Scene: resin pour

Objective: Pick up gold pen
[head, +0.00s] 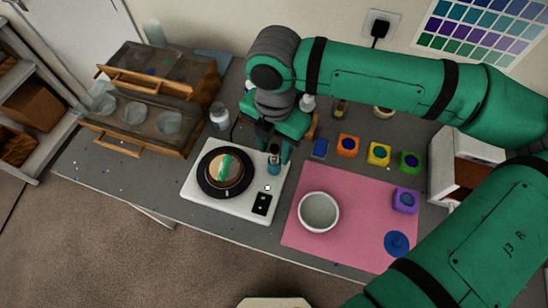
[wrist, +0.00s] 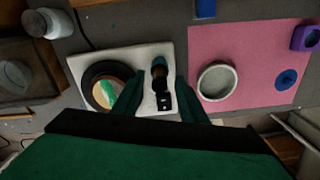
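I cannot make out a gold pen for certain in either view. A small teal holder with a dark upper part (head: 273,167) stands on the white turntable base, and it also shows in the wrist view (wrist: 159,68). My gripper (head: 275,149) is over the base, pointing down at this holder. In the wrist view my gripper (wrist: 158,80) has its two fingers apart, one on each side of the holder. I see nothing clearly held, and cannot tell how far the fingertips are above the base.
The white base (head: 238,207) carries a black turntable with a round, green-streaked piece. A pink mat (head: 345,247) with a white bowl (head: 319,212) lies to the right. Several coloured pots stand behind the mat. A wooden-framed case (head: 150,118) stands at the left.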

